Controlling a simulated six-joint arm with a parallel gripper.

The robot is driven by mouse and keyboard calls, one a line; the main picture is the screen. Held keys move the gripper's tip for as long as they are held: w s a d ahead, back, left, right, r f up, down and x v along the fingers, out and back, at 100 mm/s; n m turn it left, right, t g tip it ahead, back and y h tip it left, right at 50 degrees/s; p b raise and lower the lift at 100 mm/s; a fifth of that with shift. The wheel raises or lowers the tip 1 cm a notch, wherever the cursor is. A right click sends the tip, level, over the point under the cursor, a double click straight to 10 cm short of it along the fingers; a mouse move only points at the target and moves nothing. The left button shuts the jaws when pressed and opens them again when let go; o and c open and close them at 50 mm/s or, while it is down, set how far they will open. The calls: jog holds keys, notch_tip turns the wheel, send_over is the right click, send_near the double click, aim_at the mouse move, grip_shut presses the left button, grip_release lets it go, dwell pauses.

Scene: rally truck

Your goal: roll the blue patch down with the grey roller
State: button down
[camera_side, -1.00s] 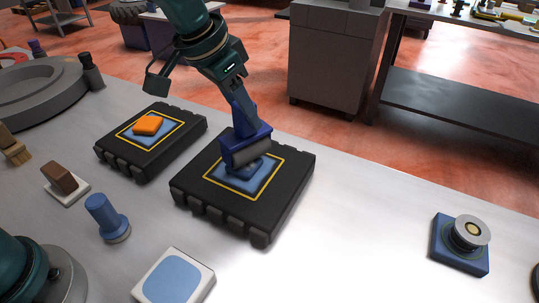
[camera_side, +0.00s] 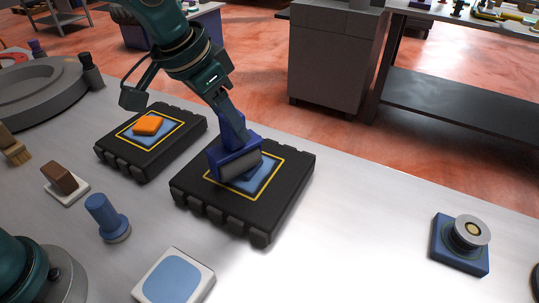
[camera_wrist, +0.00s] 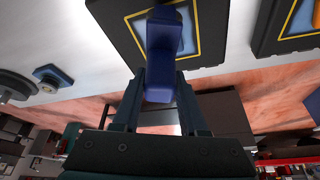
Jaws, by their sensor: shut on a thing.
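In the side view my gripper (camera_side: 228,112) is shut on the blue handle of the grey roller (camera_side: 239,164). The roller's grey cylinder lies over the left part of the blue patch (camera_side: 262,172), inside the yellow outline on a black tread block (camera_side: 290,175). It looks to be touching the patch. The cylinder and its frame hide part of the patch. In the wrist view the roller's blue handle (camera_wrist: 160,55) stands between my two fingers (camera_wrist: 160,98), in front of the block, and the cylinder is hidden there.
A second black block (camera_side: 180,150) to the left carries a blue patch with an orange piece (camera_side: 148,125). A blue cylinder tool (camera_side: 105,217), a brown block (camera_side: 62,180) and a white-and-blue pad (camera_side: 172,281) lie nearby. The bench is clear towards the blue-based fixture (camera_side: 460,244) at right.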

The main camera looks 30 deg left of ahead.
jog(key=shift+s, duration=0.5)
jog(key=shift+w, duration=0.95)
jog(key=shift+w+f, duration=0.1)
jog(key=shift+w, duration=0.25)
jog(key=w+r, duration=0.3)
jog(key=r, duration=0.5)
jog(key=shift+w+r, duration=0.2)
jog(key=shift+w, duration=0.2)
jog(key=shift+w, duration=0.1)
